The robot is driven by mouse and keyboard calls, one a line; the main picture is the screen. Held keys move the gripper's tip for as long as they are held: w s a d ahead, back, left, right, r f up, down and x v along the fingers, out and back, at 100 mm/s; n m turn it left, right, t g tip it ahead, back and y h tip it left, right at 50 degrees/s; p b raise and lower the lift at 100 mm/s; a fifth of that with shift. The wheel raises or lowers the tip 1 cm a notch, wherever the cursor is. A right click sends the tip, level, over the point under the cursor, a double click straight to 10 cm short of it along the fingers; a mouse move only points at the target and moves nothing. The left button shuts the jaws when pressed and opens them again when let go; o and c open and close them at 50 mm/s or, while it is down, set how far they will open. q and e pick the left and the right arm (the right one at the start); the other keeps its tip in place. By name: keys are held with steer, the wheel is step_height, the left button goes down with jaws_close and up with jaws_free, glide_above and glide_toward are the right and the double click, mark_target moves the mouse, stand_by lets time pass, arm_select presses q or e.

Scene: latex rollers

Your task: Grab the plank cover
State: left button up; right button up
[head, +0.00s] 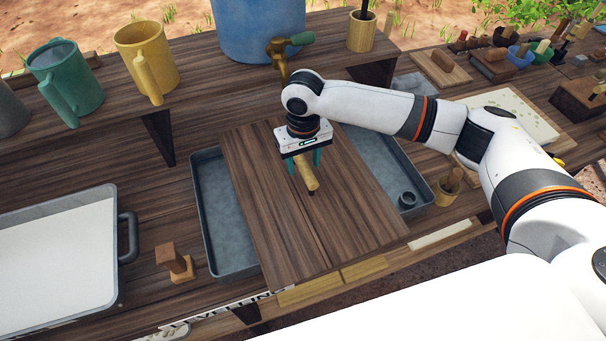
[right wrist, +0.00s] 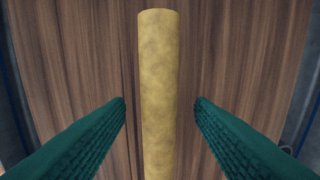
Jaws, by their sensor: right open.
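The plank cover (head: 270,211) is a dark brown wooden board lying across a grey metal tray (head: 221,235). My right gripper (head: 308,163) is over the handle, pointing down. In the right wrist view, the open green fingers (right wrist: 160,108) are on either side of the handle (right wrist: 158,80), with a gap to it on each side. The board's grain (right wrist: 75,60) fills the background. My left gripper is in neither view.
A white-filled pan (head: 55,262) and a small wooden block tool (head: 174,262) are to the left. Mugs (head: 148,60) and a blue barrel with a tap (head: 255,28) stand on the raised shelf behind. A wooden cup (head: 448,187) is right of the tray.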

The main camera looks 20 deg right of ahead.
steer(key=shift+f, duration=1.25)
jaws_close()
